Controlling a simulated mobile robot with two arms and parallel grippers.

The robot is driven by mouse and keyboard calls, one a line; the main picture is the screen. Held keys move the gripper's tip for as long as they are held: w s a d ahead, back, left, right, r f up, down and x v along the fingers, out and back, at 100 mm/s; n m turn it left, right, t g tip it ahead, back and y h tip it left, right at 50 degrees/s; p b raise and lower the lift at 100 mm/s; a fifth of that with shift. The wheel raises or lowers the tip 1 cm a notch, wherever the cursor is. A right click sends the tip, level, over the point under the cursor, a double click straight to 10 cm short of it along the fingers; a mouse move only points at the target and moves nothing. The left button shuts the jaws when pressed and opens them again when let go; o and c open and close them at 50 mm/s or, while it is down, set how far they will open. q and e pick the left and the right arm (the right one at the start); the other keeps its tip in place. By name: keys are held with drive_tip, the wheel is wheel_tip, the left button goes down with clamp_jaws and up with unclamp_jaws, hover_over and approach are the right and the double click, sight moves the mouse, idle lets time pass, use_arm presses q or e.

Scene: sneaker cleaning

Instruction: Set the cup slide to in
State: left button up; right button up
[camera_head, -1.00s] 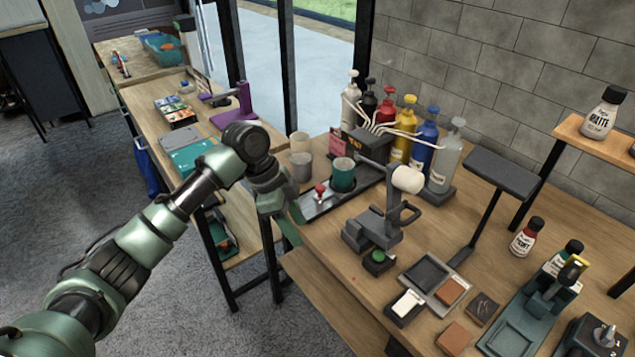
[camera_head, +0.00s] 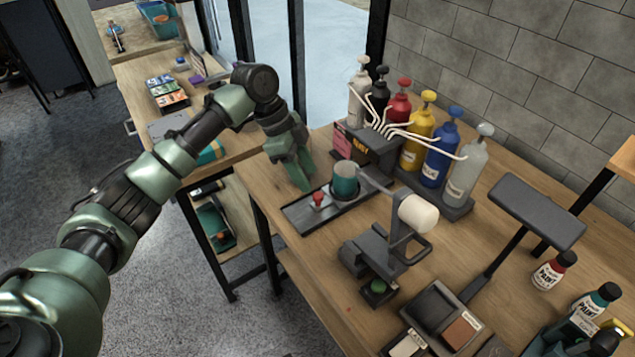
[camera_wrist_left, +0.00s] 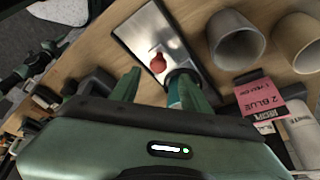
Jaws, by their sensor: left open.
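The cup slide is a dark tray (camera_head: 300,214) on the workbench, with a red knob (camera_head: 318,198) on its left part. A teal cup (camera_head: 345,179) stands on it right of the knob, near the pump bottles. My left gripper (camera_head: 303,180) is open and empty, pointing down close to the slide's far left side. In the left wrist view the red knob (camera_wrist_left: 158,62) shows ahead of the gap between the fingers (camera_wrist_left: 160,86). The cup is mostly hidden behind one finger there. I cannot tell whether a finger touches anything. My right gripper is out of view.
Pump bottles with white spouts (camera_head: 430,150) stand behind the cup. A grey press with a white roller (camera_head: 418,213) stands at the slide's front right. Two empty cups (camera_wrist_left: 235,42) show beside the slide in the left wrist view. A flat black panel (camera_head: 537,211) rises at right.

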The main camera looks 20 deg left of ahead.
sight(317, 194)
use_arm(q)
drive_tip(key=shift+s+d+f, duration=0.2)
drive_tip(key=shift+d+f, duration=0.15)
drive_tip(key=shift+f, duration=0.25)
drive_tip(key=shift+s+d+f, duration=0.15)
drive_tip(key=shift+d+f, duration=0.15)
drive_tip(key=shift+f, duration=0.3)
drive_tip(key=shift+w+p+x, duration=0.2)
drive_tip(key=shift+p+x, duration=0.1)
drive_tip(key=shift+x, duration=0.85)
drive_tip(key=shift+w+f, duration=0.1)
drive_tip(key=shift+f, duration=0.3)
clamp_jaws()
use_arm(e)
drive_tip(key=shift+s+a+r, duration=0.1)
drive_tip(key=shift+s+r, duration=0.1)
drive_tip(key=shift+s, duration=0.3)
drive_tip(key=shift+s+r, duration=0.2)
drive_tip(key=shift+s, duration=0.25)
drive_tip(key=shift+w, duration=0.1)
